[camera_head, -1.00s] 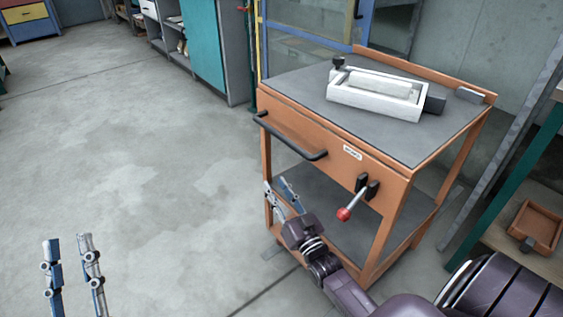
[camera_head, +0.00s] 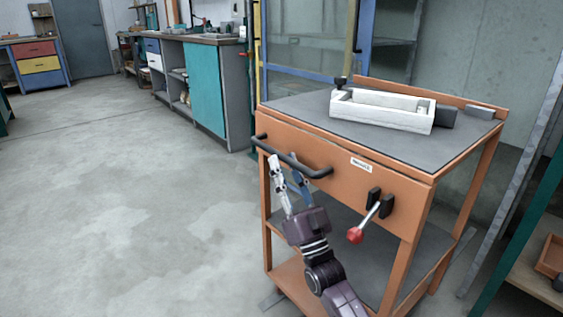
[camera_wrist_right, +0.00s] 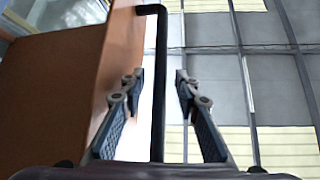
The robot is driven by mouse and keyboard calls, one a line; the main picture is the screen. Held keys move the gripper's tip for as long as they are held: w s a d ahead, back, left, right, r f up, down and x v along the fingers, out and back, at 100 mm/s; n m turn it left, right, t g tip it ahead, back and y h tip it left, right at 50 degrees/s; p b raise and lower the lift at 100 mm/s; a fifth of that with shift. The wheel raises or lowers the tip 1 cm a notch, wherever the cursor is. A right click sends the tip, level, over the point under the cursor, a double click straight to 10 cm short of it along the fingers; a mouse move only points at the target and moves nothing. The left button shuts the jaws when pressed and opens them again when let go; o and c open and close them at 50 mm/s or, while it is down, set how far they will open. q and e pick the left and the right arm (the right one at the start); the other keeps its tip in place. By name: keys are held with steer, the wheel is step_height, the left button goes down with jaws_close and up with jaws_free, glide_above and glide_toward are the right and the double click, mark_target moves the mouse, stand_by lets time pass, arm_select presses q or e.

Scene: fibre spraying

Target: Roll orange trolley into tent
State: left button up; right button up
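The orange trolley (camera_head: 335,152) stands at the right in the head view, with a grey top and lower shelf. Its black bar handle (camera_head: 312,170) runs along the front panel. My right gripper (camera_head: 287,167) is at the handle, fingers pointing up. In the right wrist view, the black bar (camera_wrist_right: 160,95) passes between the two spread fingers of the right gripper (camera_wrist_right: 157,76), with gaps on both sides. The orange panel (camera_wrist_right: 50,90) fills the left there. My left gripper is out of view. I cannot make out a tent.
A white open box (camera_head: 385,112) lies on the trolley top. A red-knobbed lever (camera_head: 356,235) sticks out of the front panel. A blue-framed glazed structure (camera_head: 310,40) stands behind. A teal cabinet (camera_head: 205,87) is further back. The floor (camera_head: 120,190) at the left is clear.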

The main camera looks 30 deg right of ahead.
steer(key=shift+x, duration=1.25)
jaws_close()
